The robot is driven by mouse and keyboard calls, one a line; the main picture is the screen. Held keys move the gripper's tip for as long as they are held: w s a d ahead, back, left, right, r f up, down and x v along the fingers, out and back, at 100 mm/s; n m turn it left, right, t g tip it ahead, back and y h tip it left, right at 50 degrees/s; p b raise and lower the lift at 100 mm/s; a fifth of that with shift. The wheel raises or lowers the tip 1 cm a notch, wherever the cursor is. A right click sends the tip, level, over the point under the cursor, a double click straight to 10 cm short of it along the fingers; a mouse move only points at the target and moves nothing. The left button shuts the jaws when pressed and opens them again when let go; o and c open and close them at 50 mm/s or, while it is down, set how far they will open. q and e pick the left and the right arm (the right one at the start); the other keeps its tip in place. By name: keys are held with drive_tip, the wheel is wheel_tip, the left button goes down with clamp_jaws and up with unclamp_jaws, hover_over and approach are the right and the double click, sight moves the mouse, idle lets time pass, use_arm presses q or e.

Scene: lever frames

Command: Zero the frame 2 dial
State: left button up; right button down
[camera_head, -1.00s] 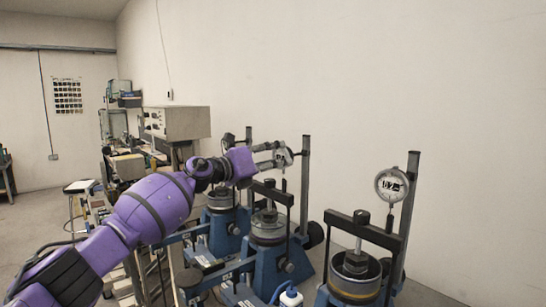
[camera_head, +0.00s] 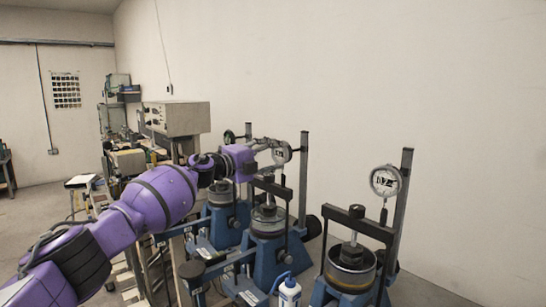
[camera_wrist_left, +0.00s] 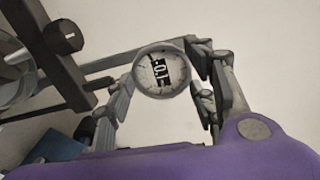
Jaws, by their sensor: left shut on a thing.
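The frame 2 dial (camera_head: 281,153) is a round, pale-faced gauge beside the upright post of the middle lever frame (camera_head: 268,250). In the left wrist view the dial (camera_wrist_left: 162,72) faces me, with a dark patch of tilted figures that I cannot read surely. My left gripper (camera_head: 272,149) reaches it from the left. In the wrist view its two fingers (camera_wrist_left: 161,78) lie on either side of the dial's rim, shut on it. The fingers partly hide the dial in the head view. My right gripper is not in view.
A nearer lever frame (camera_head: 350,268) at right carries its own dial (camera_head: 385,181); another lever frame (camera_head: 222,200) stands behind the middle one. Posts and crossbars rise close around my left gripper. A white bottle (camera_head: 289,292) stands in front. The wall at right is bare.

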use_arm(q)
drive_tip(key=n, duration=0.4)
drive_tip(key=shift+f, duration=0.2)
drive_tip(key=shift+s+d+n, duration=0.1)
drive_tip(key=shift+n, duration=1.3)
drive_tip(key=o, duration=1.1)
drive_tip(key=shift+r, duration=0.1)
